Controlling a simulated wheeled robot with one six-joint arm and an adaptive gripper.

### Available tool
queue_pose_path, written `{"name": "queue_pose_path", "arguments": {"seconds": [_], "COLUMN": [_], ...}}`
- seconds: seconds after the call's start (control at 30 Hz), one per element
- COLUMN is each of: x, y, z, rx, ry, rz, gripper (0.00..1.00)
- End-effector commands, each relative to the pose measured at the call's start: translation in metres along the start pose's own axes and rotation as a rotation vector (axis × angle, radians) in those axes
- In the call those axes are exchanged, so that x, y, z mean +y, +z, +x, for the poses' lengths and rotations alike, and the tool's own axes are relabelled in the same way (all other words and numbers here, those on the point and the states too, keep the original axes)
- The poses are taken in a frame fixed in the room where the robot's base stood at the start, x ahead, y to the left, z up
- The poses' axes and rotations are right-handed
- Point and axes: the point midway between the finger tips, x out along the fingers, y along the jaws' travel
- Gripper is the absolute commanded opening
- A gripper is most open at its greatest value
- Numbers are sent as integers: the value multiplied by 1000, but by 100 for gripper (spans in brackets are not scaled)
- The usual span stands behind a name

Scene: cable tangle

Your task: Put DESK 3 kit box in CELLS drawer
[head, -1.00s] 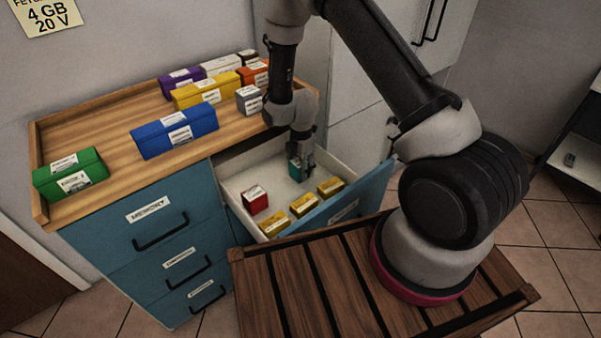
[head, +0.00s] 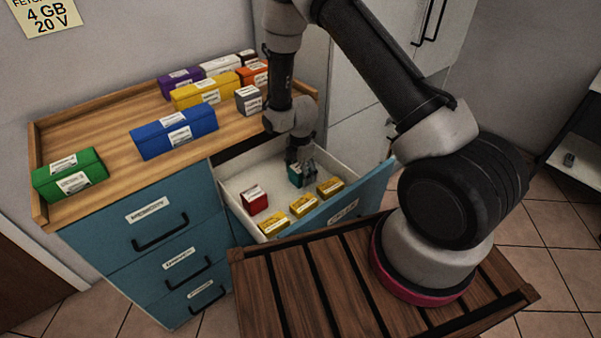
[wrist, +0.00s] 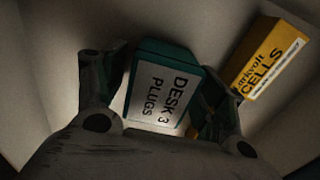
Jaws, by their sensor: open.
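The teal DESK 3 box (wrist: 163,88), with a white label reading "DESK 3 PLUGS", rests in the open white-lined drawer (head: 240,184). It shows in the head view (head: 295,175) partly behind my gripper. My gripper (head: 303,175) is down inside the drawer at the box. In the wrist view my gripper (wrist: 165,85) is open, with one finger on each side of the box. The left finger stands apart from the box; the right finger is close to it, and I cannot tell if they touch.
Yellow boxes (head: 304,205), one labelled CELLS in the wrist view (wrist: 268,60), and a red box (head: 254,198) share the drawer. Several coloured boxes, including a blue one (head: 175,132) and a green one (head: 70,174), stand on the wooden top (head: 110,120).

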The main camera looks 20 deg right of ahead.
Motion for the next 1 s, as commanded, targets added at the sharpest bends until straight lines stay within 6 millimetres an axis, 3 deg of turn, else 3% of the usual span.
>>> {"name": "queue_pose_path", "arguments": {"seconds": [0.5,0.87,1.0], "x": [1,0,-3], "y": [0,1,10], "z": [-100,-124,-161], "rx": [0,0,-1], "ry": [4,3,31], "rz": [0,11,122], "gripper": [70,70,70]}}
